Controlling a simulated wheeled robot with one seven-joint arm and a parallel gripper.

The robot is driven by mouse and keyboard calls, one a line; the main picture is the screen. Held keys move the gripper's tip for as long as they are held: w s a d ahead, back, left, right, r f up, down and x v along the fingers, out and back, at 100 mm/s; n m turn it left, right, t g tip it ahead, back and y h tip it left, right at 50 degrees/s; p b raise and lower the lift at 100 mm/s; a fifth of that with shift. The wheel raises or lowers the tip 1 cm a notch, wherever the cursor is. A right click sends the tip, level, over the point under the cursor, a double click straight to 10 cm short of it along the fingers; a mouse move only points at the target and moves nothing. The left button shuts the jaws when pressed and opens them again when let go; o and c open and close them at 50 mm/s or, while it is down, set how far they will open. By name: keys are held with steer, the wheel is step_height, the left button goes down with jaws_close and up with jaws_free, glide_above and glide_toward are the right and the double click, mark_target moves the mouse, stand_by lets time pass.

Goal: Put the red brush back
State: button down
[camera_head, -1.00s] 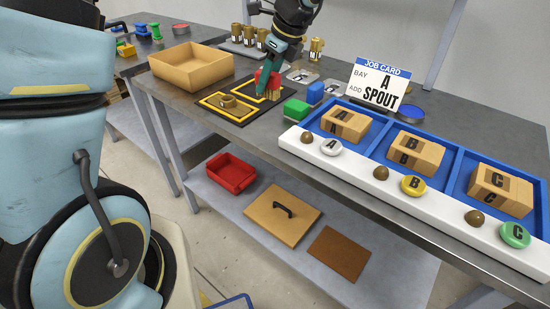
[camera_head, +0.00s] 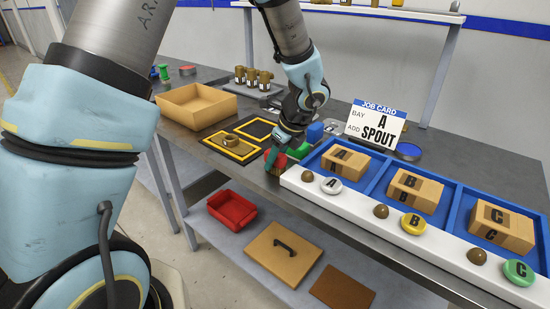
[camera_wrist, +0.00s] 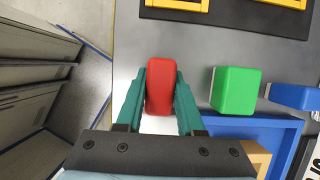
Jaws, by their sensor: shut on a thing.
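My gripper (camera_wrist: 159,100) is shut on the red brush (camera_wrist: 160,82), with one teal finger on each side. In the head view my gripper (camera_head: 274,160) is low at the bench's front edge, and only a little of the red brush shows beside the fingers. I cannot tell whether the brush touches the bench. The green brush (camera_wrist: 236,88) stands to its right in the wrist view, apart from it. The blue brush (camera_wrist: 297,97) is further right; it also shows behind the green one in the head view (camera_head: 315,131).
A blue tray (camera_head: 375,189) with boxes A, B and C lies right of my gripper, behind a white button strip (camera_head: 350,203). A dark mat with yellow frames (camera_head: 257,129) lies behind left; one frame holds a brass-coloured part (camera_head: 231,140). A tan bin (camera_head: 196,104) stands further left.

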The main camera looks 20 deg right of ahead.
steer(key=shift+f, duration=0.2)
steer(key=c, duration=0.5)
jaws_free()
steer(key=shift+r, duration=0.1)
